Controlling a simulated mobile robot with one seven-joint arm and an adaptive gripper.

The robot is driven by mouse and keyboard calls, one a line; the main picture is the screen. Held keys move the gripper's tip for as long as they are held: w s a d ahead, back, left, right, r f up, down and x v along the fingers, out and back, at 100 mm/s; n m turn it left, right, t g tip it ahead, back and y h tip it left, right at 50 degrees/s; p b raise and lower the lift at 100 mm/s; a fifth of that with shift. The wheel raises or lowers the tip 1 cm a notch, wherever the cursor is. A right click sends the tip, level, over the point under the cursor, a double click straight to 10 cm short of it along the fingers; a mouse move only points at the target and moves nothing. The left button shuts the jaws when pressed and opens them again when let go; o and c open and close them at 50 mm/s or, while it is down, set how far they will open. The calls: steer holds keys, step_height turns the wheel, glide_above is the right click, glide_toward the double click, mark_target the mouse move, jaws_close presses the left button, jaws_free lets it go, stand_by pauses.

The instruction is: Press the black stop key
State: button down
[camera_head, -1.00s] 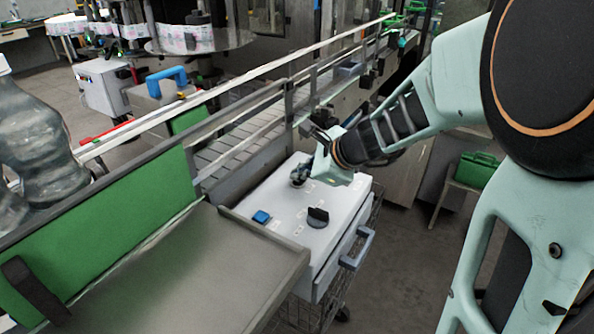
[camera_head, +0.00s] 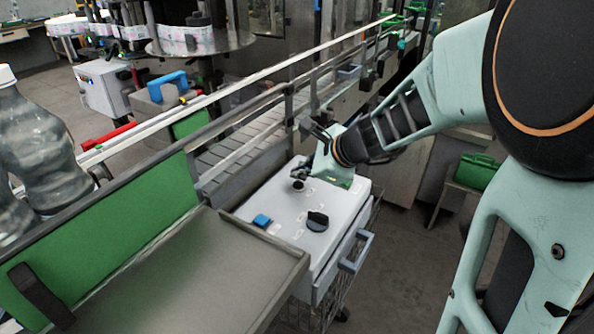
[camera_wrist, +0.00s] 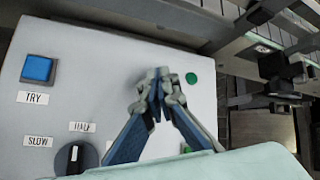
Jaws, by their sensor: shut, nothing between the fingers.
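The white control box (camera_head: 275,240) has a blue square key (camera_head: 262,221), a black knob (camera_head: 317,222) and a small dark round key (camera_head: 298,186) on its top. This dark key looks like the black stop key; its label is not legible. My gripper (camera_head: 300,172) is shut and empty, its tips just above and behind the dark key, with a small gap showing. In the wrist view my gripper (camera_wrist: 158,75) points down at the box top, and the fingers hide whatever lies under them. The blue key (camera_wrist: 38,68) there is labelled TRY.
A green round button (camera_wrist: 192,78) is right of my fingertips. The knob (camera_wrist: 76,158) has SLOW and HALF labels. The conveyor rail (camera_head: 245,130) runs behind the box. A steel tray (camera_head: 190,270) and clear bottles (camera_head: 45,150) are at the left.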

mark_target(300, 185)
step_height(300, 185, up, 5)
steer(key=p, duration=0.4)
steer(key=shift+p, duration=0.3)
stand_by(0.4)
